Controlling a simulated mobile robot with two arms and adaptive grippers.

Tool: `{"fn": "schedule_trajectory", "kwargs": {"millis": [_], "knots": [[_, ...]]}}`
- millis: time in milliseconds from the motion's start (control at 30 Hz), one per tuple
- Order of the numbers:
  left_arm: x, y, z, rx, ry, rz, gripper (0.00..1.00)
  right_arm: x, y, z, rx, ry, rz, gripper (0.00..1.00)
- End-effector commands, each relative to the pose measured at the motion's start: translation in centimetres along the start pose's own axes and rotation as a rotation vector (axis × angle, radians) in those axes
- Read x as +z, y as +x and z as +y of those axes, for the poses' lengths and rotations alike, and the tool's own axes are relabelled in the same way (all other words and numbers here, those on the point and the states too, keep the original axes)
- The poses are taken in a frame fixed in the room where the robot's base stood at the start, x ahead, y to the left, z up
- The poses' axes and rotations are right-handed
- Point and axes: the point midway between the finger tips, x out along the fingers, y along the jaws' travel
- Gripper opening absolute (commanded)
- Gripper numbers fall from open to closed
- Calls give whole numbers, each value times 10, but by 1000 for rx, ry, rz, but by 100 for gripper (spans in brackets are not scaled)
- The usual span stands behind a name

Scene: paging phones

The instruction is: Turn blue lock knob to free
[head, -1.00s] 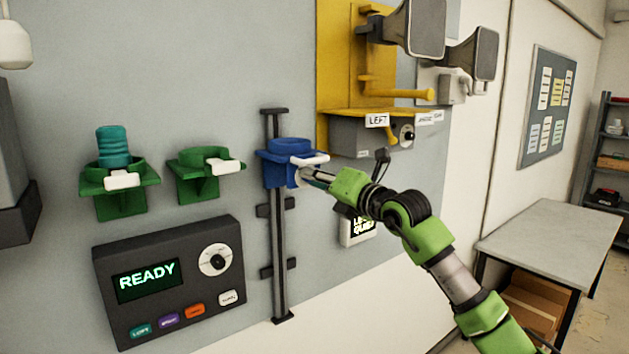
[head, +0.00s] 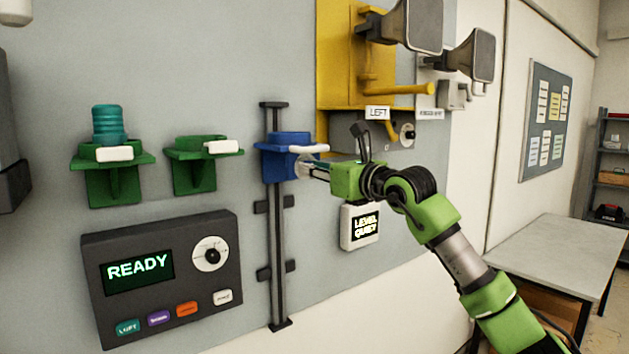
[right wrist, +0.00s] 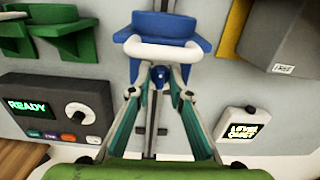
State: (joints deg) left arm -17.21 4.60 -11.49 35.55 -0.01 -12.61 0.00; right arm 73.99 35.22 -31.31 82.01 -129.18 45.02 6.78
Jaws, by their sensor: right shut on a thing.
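The blue bracket (head: 275,168) sits on a dark vertical rail, with a white bar across its front. The right wrist view shows it at the top middle (right wrist: 165,25). The small blue lock knob (right wrist: 160,74) is below the white bar, between the fingertips of my right gripper (right wrist: 159,78). In the head view my right gripper (head: 307,169) reaches in from the right at the bracket's side and is shut on the knob. The fingers hide most of the knob, so its turn position cannot be read. My left gripper is not in view.
Two green brackets (head: 195,172) are at left, one holding a teal cylinder (head: 109,125). A dark READY panel (head: 160,275) is below. A yellow frame (head: 340,60) with horns is above right. A LEVEL QUIET display (head: 360,227) is below my wrist. A table (head: 560,255) stands right.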

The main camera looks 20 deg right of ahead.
Motion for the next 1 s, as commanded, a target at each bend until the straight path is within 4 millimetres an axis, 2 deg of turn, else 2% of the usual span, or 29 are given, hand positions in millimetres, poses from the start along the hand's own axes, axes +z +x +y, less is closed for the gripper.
{"fn": "schedule_trajectory", "kwargs": {"millis": [33, 200, 600, 1000], "knots": [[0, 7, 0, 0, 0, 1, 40, -4, 0, 0, -1, -44, 1, 0], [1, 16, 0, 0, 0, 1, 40, -4, 0, -1, -2, -205, 2, 0], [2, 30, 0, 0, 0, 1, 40, -2, 0, -1, -1, -551, 3, 0], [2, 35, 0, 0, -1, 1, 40, -1, 0, 0, 0, -739, 3, 0]]}}
